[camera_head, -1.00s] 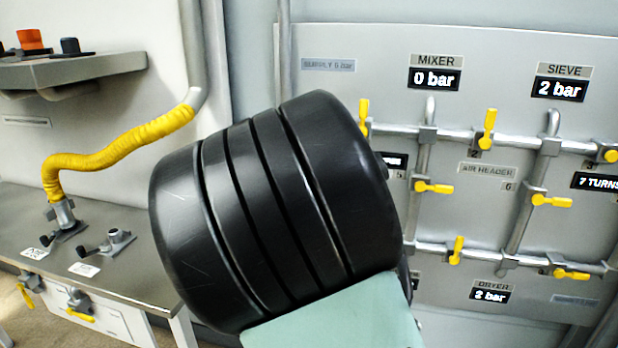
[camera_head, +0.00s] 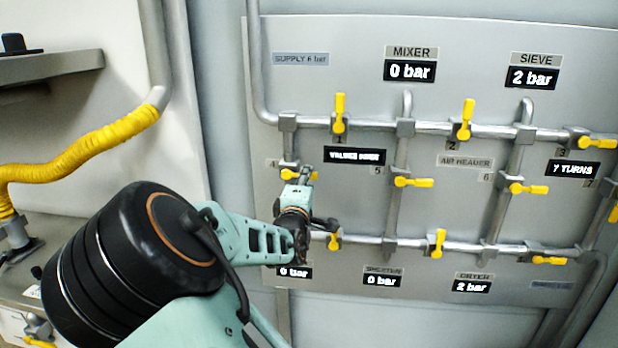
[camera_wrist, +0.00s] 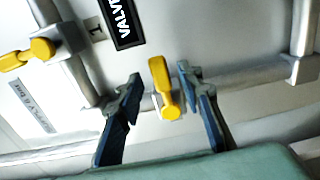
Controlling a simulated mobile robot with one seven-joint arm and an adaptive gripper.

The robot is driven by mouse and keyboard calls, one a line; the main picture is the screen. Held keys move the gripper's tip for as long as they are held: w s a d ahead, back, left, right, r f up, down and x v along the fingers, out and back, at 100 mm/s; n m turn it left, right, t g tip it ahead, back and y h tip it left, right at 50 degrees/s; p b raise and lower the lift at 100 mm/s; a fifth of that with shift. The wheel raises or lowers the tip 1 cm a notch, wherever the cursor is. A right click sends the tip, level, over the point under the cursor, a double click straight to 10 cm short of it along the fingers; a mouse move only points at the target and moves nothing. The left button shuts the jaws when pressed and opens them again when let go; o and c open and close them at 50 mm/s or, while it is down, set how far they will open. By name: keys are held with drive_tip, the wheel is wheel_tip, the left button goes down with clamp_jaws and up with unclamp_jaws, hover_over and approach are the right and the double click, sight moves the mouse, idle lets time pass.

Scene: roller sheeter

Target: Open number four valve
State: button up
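The number four valve has a yellow lever (camera_head: 292,175) that lies sideways at the left of the panel, beside the small "4" label. My gripper (camera_head: 305,176) is at this valve, reaching up from below and partly covering the lever. In the wrist view the yellow lever (camera_wrist: 165,88) stands between the two blue-grey fingers of my gripper (camera_wrist: 160,88). The fingers are apart, with a gap on each side of the lever. I cannot tell how deep the lever sits between them.
The number one valve's yellow lever (camera_head: 339,114) is up and right of my gripper. The number five lever (camera_head: 413,182) is to the right, and another yellow lever (camera_head: 334,241) is below. Pipes cross the grey panel (camera_head: 440,60). A yellow-wrapped hose (camera_head: 80,150) is at the left.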

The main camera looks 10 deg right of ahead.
drive_tip(key=shift+x, duration=1.75)
drive_tip(key=shift+c, duration=0.3)
clamp_jaws()
